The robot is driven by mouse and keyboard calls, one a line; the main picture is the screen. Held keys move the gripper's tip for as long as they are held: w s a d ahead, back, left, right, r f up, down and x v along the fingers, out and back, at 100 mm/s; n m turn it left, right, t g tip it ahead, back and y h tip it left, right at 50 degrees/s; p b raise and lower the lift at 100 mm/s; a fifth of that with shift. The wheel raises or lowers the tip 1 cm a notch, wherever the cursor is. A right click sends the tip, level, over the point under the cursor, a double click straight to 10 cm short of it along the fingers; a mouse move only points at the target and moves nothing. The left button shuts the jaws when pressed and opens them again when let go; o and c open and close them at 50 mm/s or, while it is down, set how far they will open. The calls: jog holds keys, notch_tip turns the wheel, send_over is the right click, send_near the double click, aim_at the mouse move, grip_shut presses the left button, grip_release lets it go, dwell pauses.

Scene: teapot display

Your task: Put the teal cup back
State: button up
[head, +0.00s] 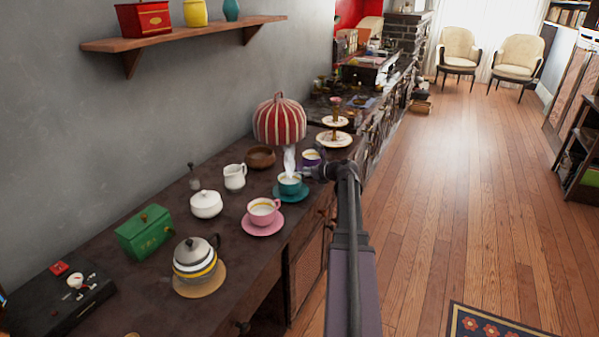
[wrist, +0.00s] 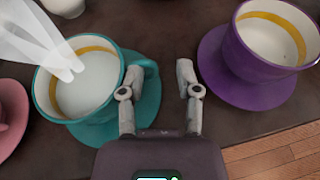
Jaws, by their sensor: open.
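The teal cup (head: 290,185) stands upright on the teal saucer (head: 293,195) on the sideboard. In the wrist view the teal cup (wrist: 42,95) is at the left, its handle turned toward my gripper (wrist: 159,72), with the teal saucer (wrist: 151,100) under it. My gripper is open, with nothing between its fingers. Its left finger is beside the cup's handle; I cannot tell whether they touch. Its right finger is near the purple saucer (wrist: 212,72). In the head view my gripper (head: 322,172) is just right of the teal cup.
A purple cup (wrist: 247,62) stands on the purple saucer. A pink cup (head: 263,209) on a pink saucer (head: 262,229) is nearer. A white, see-through shape (wrist: 35,38) shows over the teal cup. A striped domed cover (head: 279,122) and a tiered stand (head: 334,139) are behind.

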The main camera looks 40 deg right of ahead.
jog(key=p+v, duration=0.3)
jog(key=v, duration=0.6)
jog(key=shift+s+r, duration=0.2)
jog(key=shift+s, duration=0.2)
jog(key=shift+s, duration=0.1)
dwell(0.4)
